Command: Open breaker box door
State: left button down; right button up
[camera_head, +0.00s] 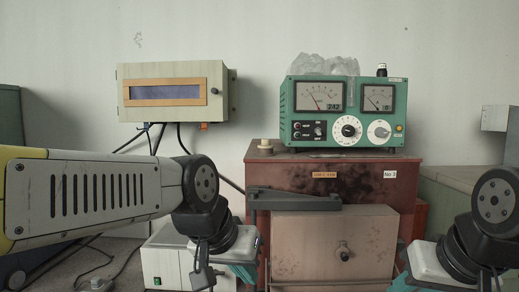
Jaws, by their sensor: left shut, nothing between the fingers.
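A beige box (158,71), seemingly the breaker box, is fixed to the wall at upper left. Its front door (190,112) is shut and has an orange-framed dark window (165,92) and a small dark knob (214,91) at its right edge. My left gripper (243,271) is low, below and a little right of the box, apart from it. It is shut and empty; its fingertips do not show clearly. My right gripper (404,282) is at the lower right, far from the box, its fingers not clearly visible.
A reddish-brown cabinet (400,170) stands at centre with a knobbed brown panel (310,225) and a dark bar (300,199) in front. A green meter unit (345,92) rests on top. Cables hang below the wall box. The space before its door looks clear.

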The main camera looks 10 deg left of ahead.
aim_at(207, 105)
jog(key=u, duration=1.25)
